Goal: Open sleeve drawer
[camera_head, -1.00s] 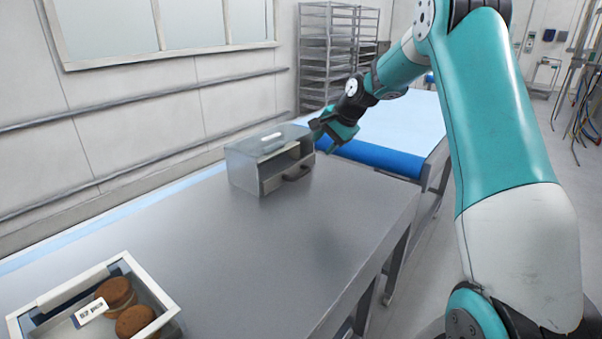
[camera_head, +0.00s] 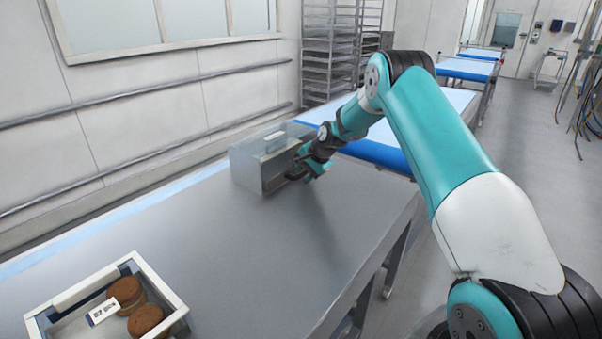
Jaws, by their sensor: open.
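The sleeve drawer cabinet (camera_head: 246,168) is a small grey metal box with a pale label on top, standing near the back of the steel table. Its front faces right, toward my arm. My gripper (camera_head: 296,174) is at the front of the box, at the height where the dark drawer handle sits. The jaws are open. The handle is mostly hidden behind the gripper, and I cannot tell whether the fingers touch it. The drawer appears closed.
A white-rimmed tray (camera_head: 66,298) with brown round cookies and a small label stands at the table's front left. The steel table (camera_head: 215,240) between tray and box is clear. A blue-edged conveyor (camera_head: 375,153) lies behind, with a rack (camera_head: 329,50) beyond.

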